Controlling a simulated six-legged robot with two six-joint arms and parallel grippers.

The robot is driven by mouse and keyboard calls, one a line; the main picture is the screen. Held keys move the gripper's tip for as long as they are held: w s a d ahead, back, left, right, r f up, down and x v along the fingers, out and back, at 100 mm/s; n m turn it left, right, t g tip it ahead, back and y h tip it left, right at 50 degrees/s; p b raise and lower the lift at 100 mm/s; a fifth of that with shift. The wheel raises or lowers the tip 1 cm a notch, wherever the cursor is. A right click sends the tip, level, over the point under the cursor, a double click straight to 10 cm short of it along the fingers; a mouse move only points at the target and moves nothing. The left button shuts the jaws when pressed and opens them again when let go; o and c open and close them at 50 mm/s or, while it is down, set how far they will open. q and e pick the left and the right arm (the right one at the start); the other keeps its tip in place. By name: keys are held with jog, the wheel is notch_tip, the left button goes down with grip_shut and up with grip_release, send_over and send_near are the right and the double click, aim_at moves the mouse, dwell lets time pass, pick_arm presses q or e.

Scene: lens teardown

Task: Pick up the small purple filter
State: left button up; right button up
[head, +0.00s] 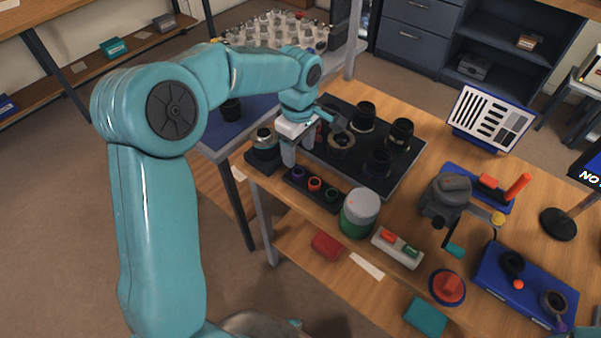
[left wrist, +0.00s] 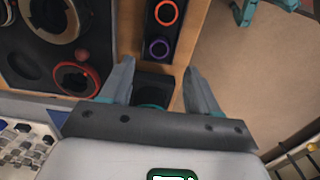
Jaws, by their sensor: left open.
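The small purple filter (head: 298,172) is a dark ring with a purple rim at the left end of a narrow black holder (head: 326,198). It also shows in the left wrist view (left wrist: 158,48), just beyond the fingertips. An orange-red filter (head: 315,184) and a green filter (head: 332,195) sit beside it in the same holder. My left gripper (head: 300,153) is open and empty, pointing down above the table edge close to the holder. In the left wrist view its two fingers (left wrist: 158,72) stand wide apart. My right gripper is not in view.
A black lens block (head: 264,157) stands just left of the holder. Behind is a dark mat (head: 400,181) with several black lens parts. A green-and-white jar (head: 360,213) stands close to the holder's right end. The table's front edge runs just before the holder.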

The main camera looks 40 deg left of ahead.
aim_at(297, 170)
pick_arm(q)
jog(key=shift+s+a+f, duration=0.1)
jog(key=shift+s+f, duration=0.1)
jog(key=shift+f, duration=0.25)
jog(key=shift+s+f, duration=0.2)
jog(key=shift+f, duration=0.55)
jog(key=f, duration=0.4)
jog(key=shift+w+a, duration=0.15)
jog(key=shift+w, duration=0.25)
jog(key=shift+s+f, duration=0.1)
jog(key=shift+f, duration=0.4)
jog(key=c, duration=1.1)
